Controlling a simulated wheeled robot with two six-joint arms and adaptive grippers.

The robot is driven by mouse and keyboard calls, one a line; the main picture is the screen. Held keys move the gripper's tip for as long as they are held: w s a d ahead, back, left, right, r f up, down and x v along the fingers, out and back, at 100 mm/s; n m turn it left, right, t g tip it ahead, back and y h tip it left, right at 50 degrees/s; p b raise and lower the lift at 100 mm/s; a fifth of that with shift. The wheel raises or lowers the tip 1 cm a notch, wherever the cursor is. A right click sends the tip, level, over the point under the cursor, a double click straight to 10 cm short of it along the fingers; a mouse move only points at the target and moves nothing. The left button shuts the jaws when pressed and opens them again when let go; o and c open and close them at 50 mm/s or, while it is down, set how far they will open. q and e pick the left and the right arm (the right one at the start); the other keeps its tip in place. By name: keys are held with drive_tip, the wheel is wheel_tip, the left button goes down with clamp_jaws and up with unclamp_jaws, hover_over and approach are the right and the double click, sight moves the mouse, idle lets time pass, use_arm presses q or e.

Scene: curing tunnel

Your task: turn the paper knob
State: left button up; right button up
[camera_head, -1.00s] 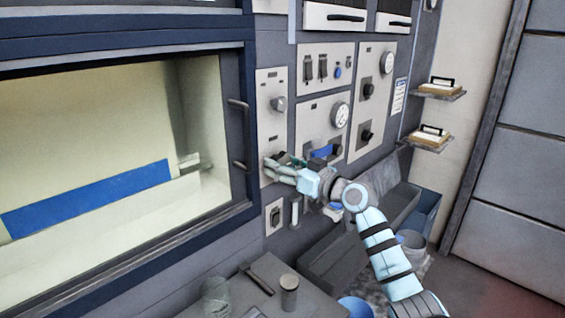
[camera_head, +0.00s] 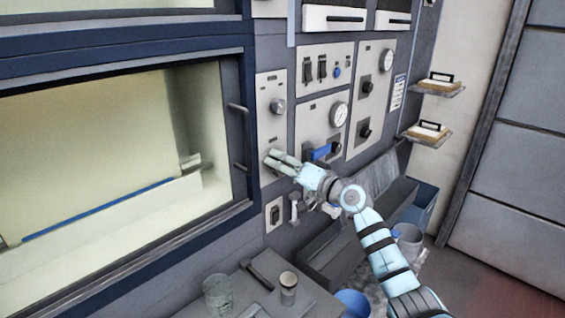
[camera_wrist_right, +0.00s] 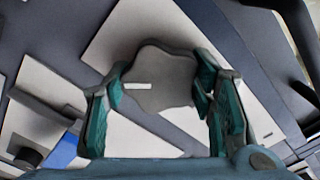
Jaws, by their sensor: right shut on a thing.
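A grey lobed knob (camera_wrist_right: 162,75) with a white mark sits between the fingers of my right gripper (camera_wrist_right: 162,98) in the right wrist view. In the head view my right gripper (camera_head: 277,160) is shut on this knob at the lower part of a narrow light panel (camera_head: 267,128), and the fingers mostly hide it. Behind the window at left, a thin blue strip (camera_head: 100,210) runs along a pale roll or ledge. My left gripper is not in view.
Another round knob (camera_head: 278,106) is higher on the same panel. A blue-handled lever (camera_head: 320,152) is close to the right of my gripper. A window handle (camera_head: 238,138) stands out at left. A shelf below holds a glass (camera_head: 217,297) and a small jar (camera_head: 288,288).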

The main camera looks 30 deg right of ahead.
drive_tip(key=shift+f+m, duration=0.2)
drive_tip(key=shift+m, duration=0.1)
drive_tip(key=o, duration=1.1)
drive_tip(key=shift+o, duration=0.2)
drive_tip(key=shift+r, duration=0.1)
drive_tip(key=shift+s, duration=0.1)
drive_tip(key=v, duration=1.2)
